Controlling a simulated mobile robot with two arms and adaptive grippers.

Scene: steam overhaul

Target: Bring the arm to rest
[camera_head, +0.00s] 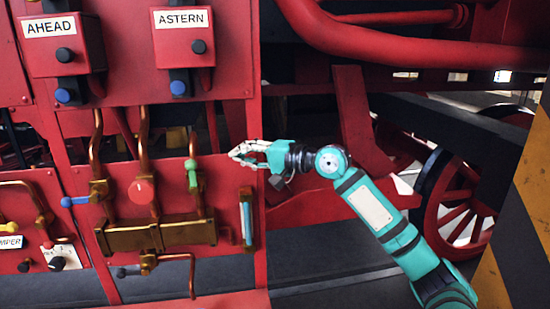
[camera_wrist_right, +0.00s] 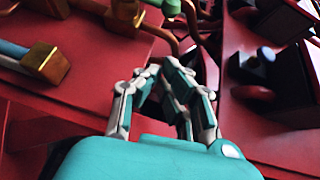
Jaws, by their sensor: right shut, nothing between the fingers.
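My right gripper (camera_head: 236,153) is in the middle of the head view, at the end of my teal arm that comes in from the lower right. Its fingers point left toward the red panel (camera_head: 225,235) and are closed together with nothing between them. In the right wrist view the gripper (camera_wrist_right: 160,68) shows its fingertips close together. The green-handled valve (camera_head: 192,173) is just left of the fingertips in the head view, and the gripper looks apart from it. My left gripper is not in view.
Boxes labelled AHEAD (camera_head: 68,45) and ASTERN (camera_head: 184,38) are above left. A red knob (camera_head: 141,191), a brass manifold (camera_head: 155,236) and a gauge glass (camera_head: 246,217) sit on the panel. A red spoked wheel (camera_head: 465,205) and a striped post (camera_head: 525,220) are at right.

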